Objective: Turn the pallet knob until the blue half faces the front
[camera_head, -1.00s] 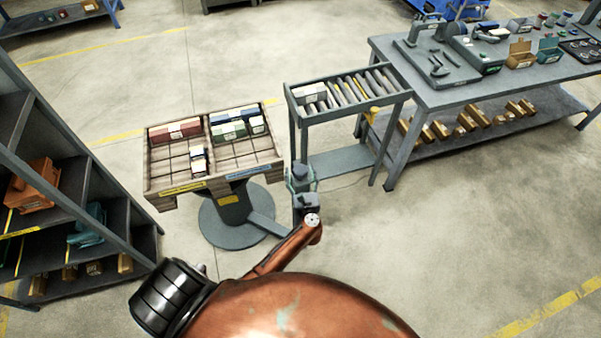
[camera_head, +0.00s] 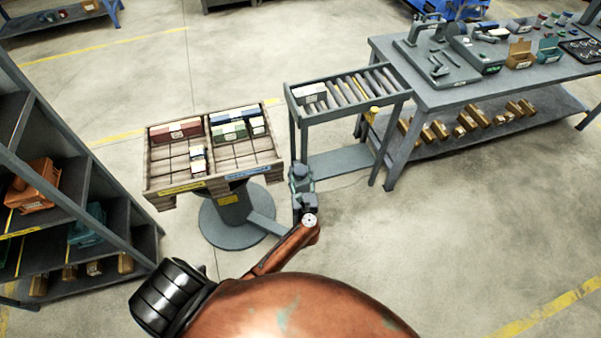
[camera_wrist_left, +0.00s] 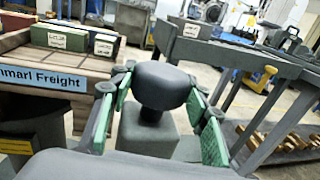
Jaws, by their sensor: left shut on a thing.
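The wooden pallet (camera_head: 154,160) sits on a round grey pedestal. Its near edge has a yellow label (camera_head: 183,188) on the left half and a blue label (camera_head: 248,172) on the right half. The blue label also shows in the left wrist view (camera_wrist_left: 42,79). The dark round knob (camera_wrist_left: 162,84) stands on a grey post just right of the pallet. My left gripper (camera_wrist_left: 160,100) is shut on the knob, with green-padded fingers on both sides of it. In the head view my left gripper (camera_head: 301,184) partly hides the knob. My right gripper is not in view.
Red, blue, green and white boxes lie on the pallet. A roller conveyor (camera_head: 350,112) stands right behind the knob, and a workbench (camera_head: 480,85) is further right. A dark shelf rack (camera_head: 130,195) stands at the left. The floor at front right is clear.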

